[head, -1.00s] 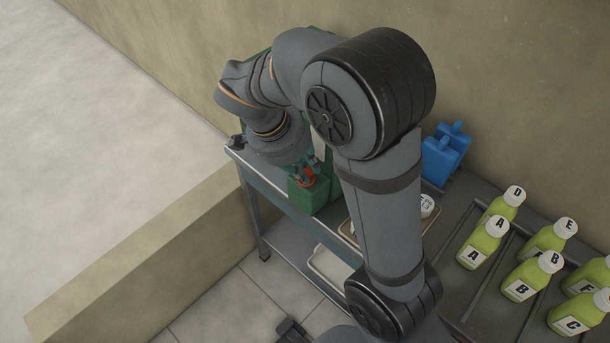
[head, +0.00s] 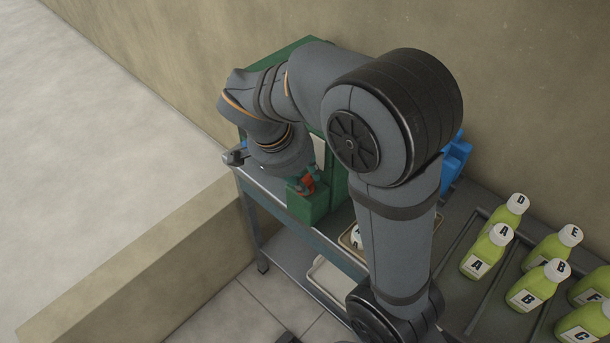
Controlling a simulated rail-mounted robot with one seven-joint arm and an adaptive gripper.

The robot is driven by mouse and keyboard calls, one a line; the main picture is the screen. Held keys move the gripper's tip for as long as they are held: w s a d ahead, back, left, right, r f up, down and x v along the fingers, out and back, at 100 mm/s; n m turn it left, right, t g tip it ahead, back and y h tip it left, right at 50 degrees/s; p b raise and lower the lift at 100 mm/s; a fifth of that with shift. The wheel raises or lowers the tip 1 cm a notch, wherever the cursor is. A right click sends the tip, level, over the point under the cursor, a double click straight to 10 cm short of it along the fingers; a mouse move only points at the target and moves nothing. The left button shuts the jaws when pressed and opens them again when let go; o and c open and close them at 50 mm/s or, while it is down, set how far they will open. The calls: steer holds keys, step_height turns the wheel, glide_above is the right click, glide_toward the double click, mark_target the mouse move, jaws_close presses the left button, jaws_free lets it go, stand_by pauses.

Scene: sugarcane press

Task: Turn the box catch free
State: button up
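The green box (head: 309,207) is on the metal cart, below my wrist. A small red catch (head: 306,186) shows on its top. My gripper (head: 305,182) points down at the box, with its teal fingertips on either side of the catch and seemingly closed on it. The red part lies at a slant between the fingers. My wrist and fingers hide part of the catch, so its full outline does not show.
A taller green body (head: 305,47) stands behind my arm. A tan tray (head: 350,238) and blue containers (head: 455,158) are to the right. Several lettered green bottles (head: 487,250) stand at far right. A low wall (head: 150,270) borders the cart's left.

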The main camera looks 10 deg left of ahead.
steer(key=shift+r, duration=0.1)
steer(key=v, duration=1.2)
steer(key=shift+f, duration=0.2)
steer(key=x, duration=1.1)
steer(key=shift+w+d+f, duration=0.15)
steer(key=shift+f, duration=0.1)
steer(key=shift+p, duration=0.3)
steer(key=shift+f+m, duration=0.1)
steer(key=shift+m, duration=0.2)
